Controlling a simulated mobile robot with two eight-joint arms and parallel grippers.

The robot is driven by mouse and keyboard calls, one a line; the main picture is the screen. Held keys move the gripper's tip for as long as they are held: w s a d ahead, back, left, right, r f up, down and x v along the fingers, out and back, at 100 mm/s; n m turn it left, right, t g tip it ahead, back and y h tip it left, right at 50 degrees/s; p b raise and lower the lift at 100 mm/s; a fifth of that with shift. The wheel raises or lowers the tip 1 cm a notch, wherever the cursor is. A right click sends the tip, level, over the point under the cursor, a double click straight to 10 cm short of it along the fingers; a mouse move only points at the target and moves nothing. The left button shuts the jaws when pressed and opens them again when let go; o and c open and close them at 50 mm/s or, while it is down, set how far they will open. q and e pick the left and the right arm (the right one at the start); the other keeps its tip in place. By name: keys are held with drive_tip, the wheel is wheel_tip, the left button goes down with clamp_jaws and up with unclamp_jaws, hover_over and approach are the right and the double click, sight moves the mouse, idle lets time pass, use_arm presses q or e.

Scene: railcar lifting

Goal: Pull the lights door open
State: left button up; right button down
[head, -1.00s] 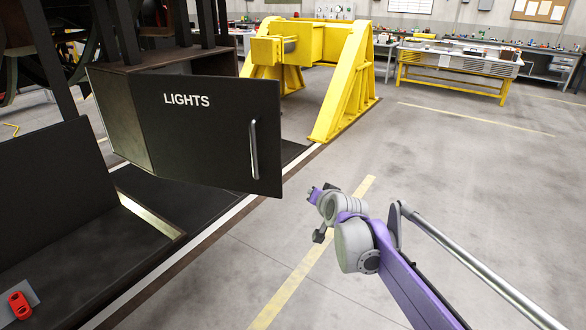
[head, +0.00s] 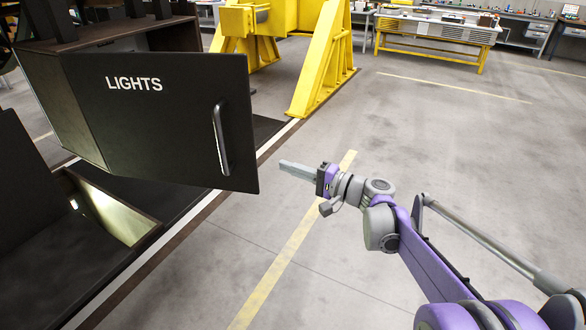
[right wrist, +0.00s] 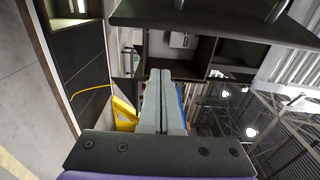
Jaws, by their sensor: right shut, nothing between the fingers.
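The black lights door (head: 150,115), lettered "LIGHTS", is at the left of the head view. Its upright metal handle (head: 221,138) is near the door's right edge. The door stands out at an angle from its dark cabinet (head: 62,105). My right gripper (head: 284,165) is to the right of the door's lower right corner, pointing left, apart from the handle. Its grey fingers are together and empty. In the right wrist view the fingers (right wrist: 161,74) point at the open cabinet shelving (right wrist: 185,58), with a dark panel (right wrist: 220,22) above. My left gripper is out of sight.
A yellow stand (head: 322,75) is behind the door. A yellow bench (head: 435,35) is at the back right. The floor (head: 430,130) around my right arm is clear.

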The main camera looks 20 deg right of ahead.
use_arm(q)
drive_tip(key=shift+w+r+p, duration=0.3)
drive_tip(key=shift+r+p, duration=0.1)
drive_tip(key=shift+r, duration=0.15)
use_arm(e)
drive_tip(key=w+a, duration=0.2)
drive_tip(key=a, duration=0.4)
